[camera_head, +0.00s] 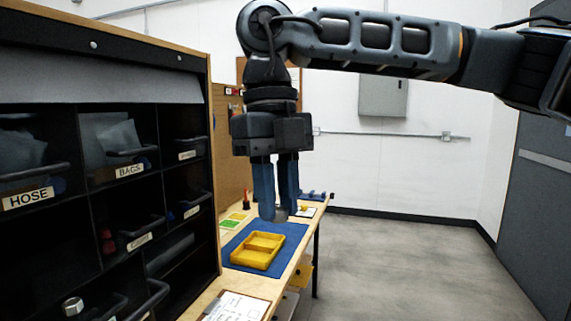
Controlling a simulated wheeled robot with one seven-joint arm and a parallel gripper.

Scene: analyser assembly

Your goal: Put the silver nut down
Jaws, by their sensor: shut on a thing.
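My gripper (279,212) points straight down from the arm, above the far part of the workbench. Its two dark blue fingers are close together on a small grey piece, the silver nut (281,214), which shows only partly between the fingertips. In the picture the fingertips lie just above the yellow tray (257,251), which has compartments and sits on a blue mat (292,231). The nut looks held in the air, apart from the tray; its exact height is hard to tell.
A black shelf (131,189) with labelled bins fills the left side. A white paper (238,307) lies on the near bench. Green cards (232,220) lie behind the tray. The floor at right is clear.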

